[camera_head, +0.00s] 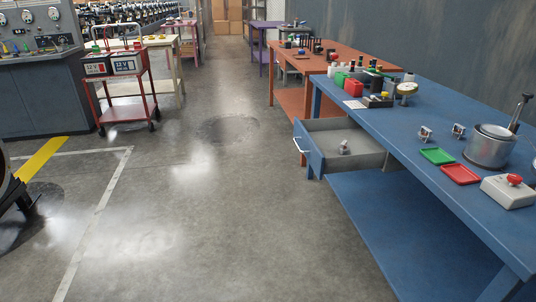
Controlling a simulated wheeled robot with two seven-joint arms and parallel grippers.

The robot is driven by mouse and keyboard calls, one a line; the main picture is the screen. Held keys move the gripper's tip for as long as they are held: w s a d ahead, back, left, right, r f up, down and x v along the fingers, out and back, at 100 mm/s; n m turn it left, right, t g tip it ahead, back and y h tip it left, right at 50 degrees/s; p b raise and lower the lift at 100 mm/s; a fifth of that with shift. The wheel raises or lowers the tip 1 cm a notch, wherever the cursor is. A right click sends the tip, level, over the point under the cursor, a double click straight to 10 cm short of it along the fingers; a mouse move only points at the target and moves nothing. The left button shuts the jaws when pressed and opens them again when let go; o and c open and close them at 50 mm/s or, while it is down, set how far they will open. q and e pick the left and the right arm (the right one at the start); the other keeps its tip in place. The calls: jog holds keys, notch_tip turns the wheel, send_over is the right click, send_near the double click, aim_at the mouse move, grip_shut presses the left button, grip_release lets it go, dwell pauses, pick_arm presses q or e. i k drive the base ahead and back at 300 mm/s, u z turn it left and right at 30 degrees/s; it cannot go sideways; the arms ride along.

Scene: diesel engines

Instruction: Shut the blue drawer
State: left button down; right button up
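The blue drawer (310,158) is pulled open from the left side of the blue workbench (420,190). Its blue front with a pale handle (300,145) faces left over the floor. The grey inside shows, and a small metal part (344,147) lies in it. Neither of my grippers is in view.
The grey floor left of the bench is clear. The benchtop holds a metal pot (489,150), green (437,156) and red (461,174) trays, and a box with a red knob (510,191). An orange bench (330,63) stands behind. A red battery cart (125,92) stands at left.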

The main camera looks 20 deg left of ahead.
aim_at(318, 139)
jog(key=u, duration=0.55)
jog(key=i, duration=1.45)
jog(key=z, duration=0.55)
